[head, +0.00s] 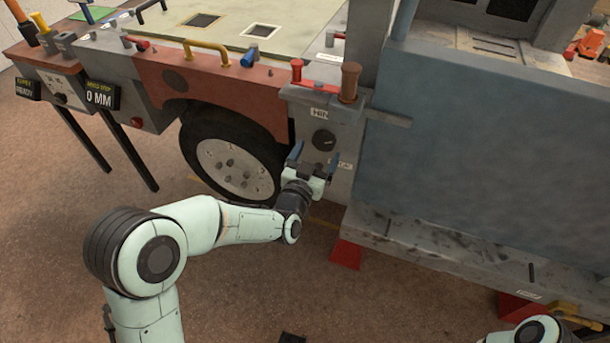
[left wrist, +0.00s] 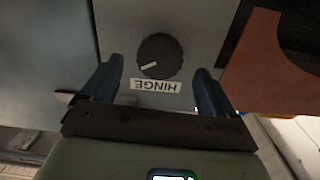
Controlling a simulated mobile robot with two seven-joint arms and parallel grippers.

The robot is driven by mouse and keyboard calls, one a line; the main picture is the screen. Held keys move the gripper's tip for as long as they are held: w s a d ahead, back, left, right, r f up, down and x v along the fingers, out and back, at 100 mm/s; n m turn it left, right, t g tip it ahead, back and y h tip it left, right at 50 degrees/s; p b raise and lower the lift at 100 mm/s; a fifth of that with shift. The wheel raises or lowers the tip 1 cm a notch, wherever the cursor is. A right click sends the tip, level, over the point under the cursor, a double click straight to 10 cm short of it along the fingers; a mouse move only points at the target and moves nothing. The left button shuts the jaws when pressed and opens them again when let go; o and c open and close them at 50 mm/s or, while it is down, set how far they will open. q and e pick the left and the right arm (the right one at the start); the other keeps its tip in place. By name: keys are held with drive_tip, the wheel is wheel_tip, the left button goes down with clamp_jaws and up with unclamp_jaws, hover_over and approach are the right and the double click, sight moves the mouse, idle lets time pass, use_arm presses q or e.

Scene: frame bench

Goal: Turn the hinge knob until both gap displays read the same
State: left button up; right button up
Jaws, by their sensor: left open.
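The round black hinge knob (head: 323,140) sits on a grey post panel in the head view. In the left wrist view the knob (left wrist: 159,56) shows a pale pointer line, with an upside-down HINGE label beside it. My left gripper (head: 314,160) is open just in front of the panel. In the left wrist view its blue fingers (left wrist: 160,70) stand either side of the knob, apart from it. One black display (head: 101,97) at the left reads 0 MM. The other display (head: 27,89) has small yellow text that I cannot read. My right gripper is out of view.
A wheel (head: 235,165) sits under the red fender (head: 215,85) left of the knob. A large blue-grey panel (head: 480,160) stands to the right, above a grey step (head: 450,245). Red and brown handles (head: 349,82) rise above the knob. The floor in front is mostly clear.

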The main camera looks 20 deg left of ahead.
use_arm(q)
drive_tip(key=s, duration=0.9)
drive_tip(key=shift+s+a, duration=0.15)
drive_tip(key=shift+s, duration=0.05)
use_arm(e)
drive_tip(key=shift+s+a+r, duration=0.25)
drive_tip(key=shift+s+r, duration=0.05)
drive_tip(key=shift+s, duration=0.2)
